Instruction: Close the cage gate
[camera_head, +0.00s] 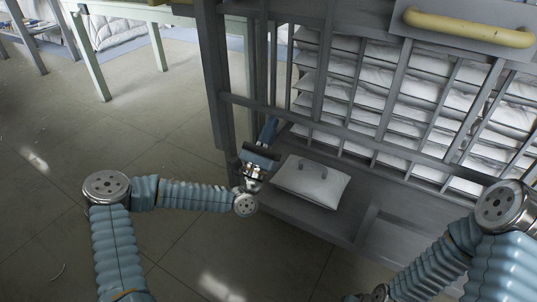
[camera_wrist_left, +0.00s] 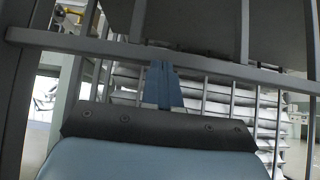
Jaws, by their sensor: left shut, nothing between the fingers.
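The cage is a grey metal frame with upright bars and a long lower rail (camera_head: 345,133), standing at the right in the head view. A barred panel with a thick left post (camera_head: 213,75) faces me; I cannot tell how far the gate stands from its frame. My left gripper (camera_head: 268,130) is shut and empty, at the lower rail near the left post. In the left wrist view its fingers (camera_wrist_left: 162,84) point up toward a horizontal rail (camera_wrist_left: 205,63) and bars; contact is unclear. My right arm enters at lower right, its gripper out of view.
White folded duvets (camera_head: 375,90) lie stacked behind the bars. A white pillow-like bundle (camera_head: 312,181) lies on the cage's low ledge (camera_head: 335,225). A yellow handle (camera_head: 468,28) is at upper right. A pale green table (camera_head: 140,14) stands at upper left.

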